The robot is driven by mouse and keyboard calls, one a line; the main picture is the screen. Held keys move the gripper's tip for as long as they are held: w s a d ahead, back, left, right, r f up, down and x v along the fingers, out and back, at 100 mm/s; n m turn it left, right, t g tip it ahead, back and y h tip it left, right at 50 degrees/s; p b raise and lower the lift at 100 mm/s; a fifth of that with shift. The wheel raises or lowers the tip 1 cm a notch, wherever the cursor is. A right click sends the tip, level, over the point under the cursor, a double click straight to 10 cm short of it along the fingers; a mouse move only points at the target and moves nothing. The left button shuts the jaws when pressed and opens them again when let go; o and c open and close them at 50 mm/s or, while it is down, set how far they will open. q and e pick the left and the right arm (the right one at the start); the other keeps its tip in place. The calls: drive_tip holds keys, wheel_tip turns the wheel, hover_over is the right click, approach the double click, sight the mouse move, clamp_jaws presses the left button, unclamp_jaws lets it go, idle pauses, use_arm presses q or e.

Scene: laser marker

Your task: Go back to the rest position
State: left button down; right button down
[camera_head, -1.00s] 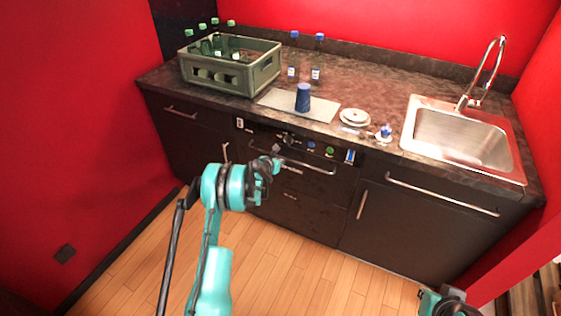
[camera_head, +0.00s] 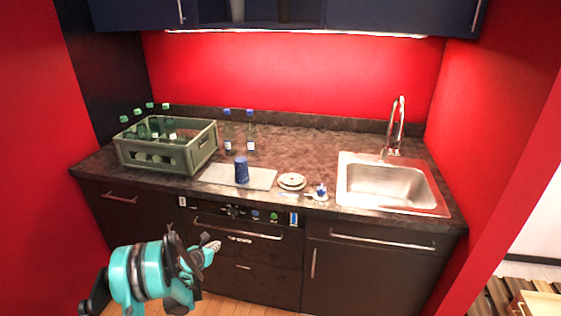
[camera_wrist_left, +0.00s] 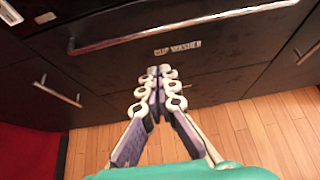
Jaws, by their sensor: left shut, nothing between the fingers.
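My left gripper (camera_head: 212,247) is at the lower left of the head view, in front of the dark cabinet fronts and below the counter edge. In the left wrist view its fingers (camera_wrist_left: 160,72) meet at the tips, shut and empty, in front of a drawer labelled "CUP WASHER" (camera_wrist_left: 178,47). It touches nothing that I can see. My right gripper does not show in the head view now.
Handles (camera_head: 238,233) stick out from the fronts. Wooden floor lies below.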

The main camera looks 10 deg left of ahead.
use_arm(q)
drive_tip(key=s+d+r+m+g, duration=0.1)
drive_tip(key=s+d+r+m, duration=0.65)
drive_tip(key=r+m, duration=0.2)
drive_tip(key=s+d+r+m+g, duration=0.2)
drive_tip(key=s+d+r+m, duration=0.5)
drive_tip(key=r, duration=0.4)
drive_tip(key=s+d+m+g, duration=0.1)
drive_tip(key=s+d+m, duration=0.3)
drive_tip(key=s+m, duration=0.5)
drive_tip(key=s+d+m, duration=0.3)
drive_tip(key=s+m, duration=0.7)
drive_tip(key=s, duration=0.4)
drive_tip(key=shift+d+g+y, duration=0.3)
drive_tip(key=shift+d+g, duration=0.1)
